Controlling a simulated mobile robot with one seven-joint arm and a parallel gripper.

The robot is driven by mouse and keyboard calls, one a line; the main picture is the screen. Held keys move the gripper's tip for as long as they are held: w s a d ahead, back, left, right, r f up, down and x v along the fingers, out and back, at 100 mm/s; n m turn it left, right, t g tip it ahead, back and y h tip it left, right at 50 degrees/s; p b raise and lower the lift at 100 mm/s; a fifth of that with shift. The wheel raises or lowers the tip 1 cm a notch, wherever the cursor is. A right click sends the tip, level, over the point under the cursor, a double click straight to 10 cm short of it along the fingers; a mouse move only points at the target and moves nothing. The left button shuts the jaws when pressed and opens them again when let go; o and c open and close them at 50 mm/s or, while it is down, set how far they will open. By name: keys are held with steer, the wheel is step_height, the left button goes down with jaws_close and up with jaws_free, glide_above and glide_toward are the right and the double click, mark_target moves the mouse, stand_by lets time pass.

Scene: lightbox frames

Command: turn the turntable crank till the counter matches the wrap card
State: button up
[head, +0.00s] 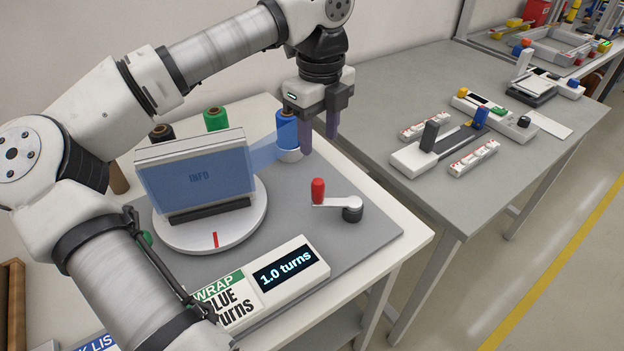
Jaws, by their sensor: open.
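The crank (338,202) has a white arm, a dark hub at its right end and an upright red knob at its left end. The counter (284,270) reads "1.0 turns". The wrap card (230,300) shows "WRAP", "BLUE" and "turns"; its number is hidden behind my arm. The round white turntable (190,238) has a red mark at its front.
Green (215,119) and black (161,132) rolls stand behind the turntable. A grey table (420,100) on the right holds several small devices. The grey board (365,240) right of the crank is clear.

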mark_target(318, 181)
step_height(318, 181, down, 12)
steer(key=shift+f+p, duration=0.2)
steer(key=shift+p, duration=1)
jaws_close()
